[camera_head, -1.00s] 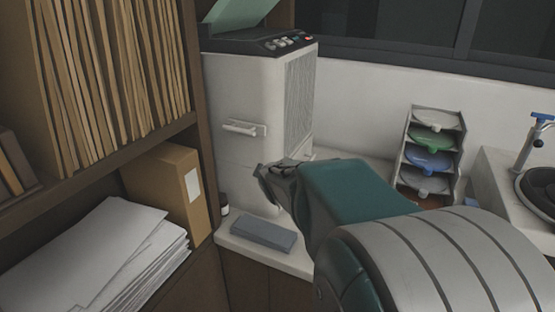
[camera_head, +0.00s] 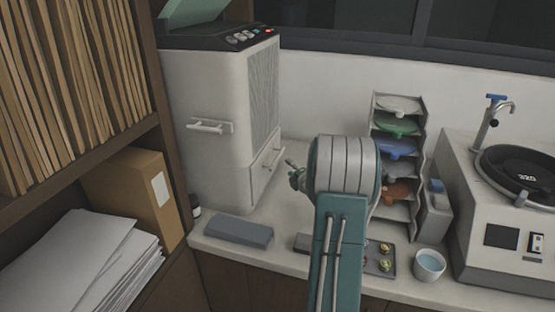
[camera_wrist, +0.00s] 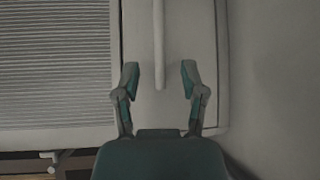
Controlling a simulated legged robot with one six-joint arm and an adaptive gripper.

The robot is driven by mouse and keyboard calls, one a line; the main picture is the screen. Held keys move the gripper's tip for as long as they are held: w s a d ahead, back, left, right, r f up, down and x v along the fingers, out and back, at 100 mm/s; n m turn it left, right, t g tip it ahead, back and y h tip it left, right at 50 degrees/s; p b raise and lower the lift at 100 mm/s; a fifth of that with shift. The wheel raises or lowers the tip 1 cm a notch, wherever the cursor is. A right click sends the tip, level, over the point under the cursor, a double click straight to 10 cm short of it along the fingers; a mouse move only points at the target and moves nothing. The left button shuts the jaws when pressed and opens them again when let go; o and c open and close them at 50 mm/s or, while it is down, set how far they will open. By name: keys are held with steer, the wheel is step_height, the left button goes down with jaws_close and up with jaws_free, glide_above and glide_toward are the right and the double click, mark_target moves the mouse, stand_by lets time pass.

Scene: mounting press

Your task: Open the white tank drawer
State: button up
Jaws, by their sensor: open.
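The white press (camera_head: 208,90) stands on the counter at the left. Low on its right side is a white drawer (camera_head: 258,177) with a slanting bar handle (camera_head: 273,160); its front looks flush with the body. My gripper (camera_head: 291,174) is just right of this drawer, partly hidden by my wrist. In the wrist view, the drawer's pale panel (camera_wrist: 195,30) fills the middle and its long handle (camera_wrist: 159,45) runs down from the top edge. My gripper (camera_wrist: 160,76) is open, with one finger on each side of the handle's lower end. I cannot tell any contact.
Another bar handle (camera_head: 210,127) is on the press's front face. A grey block (camera_head: 238,231) lies before the press. A rack of coloured dishes (camera_head: 398,150), a small tray (camera_head: 380,262), a cup (camera_head: 429,264) and a polishing machine (camera_head: 500,215) stand to the right.

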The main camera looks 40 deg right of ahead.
mark_target(278, 156)
steer(key=x, duration=0.9)
steer(key=shift+w+d, duration=0.2)
steer(key=shift+w, duration=0.15)
jaws_close()
